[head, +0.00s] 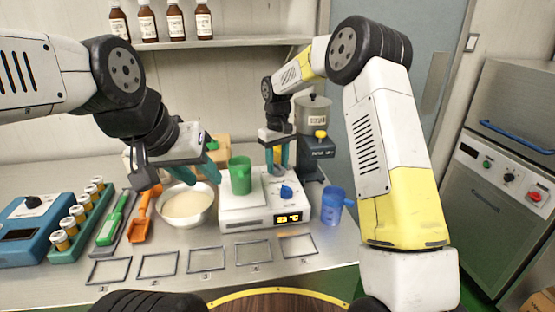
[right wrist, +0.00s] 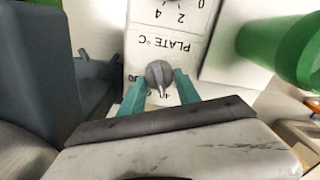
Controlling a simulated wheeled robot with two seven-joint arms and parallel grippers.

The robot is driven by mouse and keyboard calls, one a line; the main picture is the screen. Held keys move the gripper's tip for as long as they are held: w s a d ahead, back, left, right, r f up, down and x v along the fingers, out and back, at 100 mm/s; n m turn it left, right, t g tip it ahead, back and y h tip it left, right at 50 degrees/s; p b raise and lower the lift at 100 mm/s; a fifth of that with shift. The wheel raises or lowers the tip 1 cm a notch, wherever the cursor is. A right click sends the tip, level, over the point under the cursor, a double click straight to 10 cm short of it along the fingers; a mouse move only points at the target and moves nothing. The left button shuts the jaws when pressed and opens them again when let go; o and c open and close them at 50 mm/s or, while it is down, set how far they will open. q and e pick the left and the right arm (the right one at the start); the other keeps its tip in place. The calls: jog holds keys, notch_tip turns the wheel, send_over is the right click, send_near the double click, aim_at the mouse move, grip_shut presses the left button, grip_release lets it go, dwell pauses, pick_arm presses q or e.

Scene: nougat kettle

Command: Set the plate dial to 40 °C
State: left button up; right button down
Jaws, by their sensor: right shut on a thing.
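The white hot plate (head: 240,216) stands in the middle of the bench, with a lit display (head: 290,218) whose reading I cannot make out surely. The plate dial (right wrist: 159,74) is a grey knob beside the "PLATE °C" print in the right wrist view. Its light pointer line faces the bottom of that view, among partly hidden scale numbers. My right gripper (right wrist: 160,88) is shut on this dial, one teal finger on each side. In the head view my right gripper (head: 278,170) reaches down at the plate's back right. My left gripper (head: 211,166) hangs above the white bowl; its finger gap is unclear.
A green cup (head: 240,178) stands on the plate, left of a blue knob (head: 287,191). A bowl (head: 187,207) is left, a blue jug (head: 332,206) right. A dark stand with a metal pot (head: 313,115) is close behind my right gripper. Wire frames (head: 206,260) lie in front.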

aim_at(277, 164)
dwell(0.4)
jog(key=c, duration=0.9)
grip_release()
notch_tip(277, 164, up, 8)
jog(key=shift+f, duration=0.25)
jog(key=shift+r, duration=0.15)
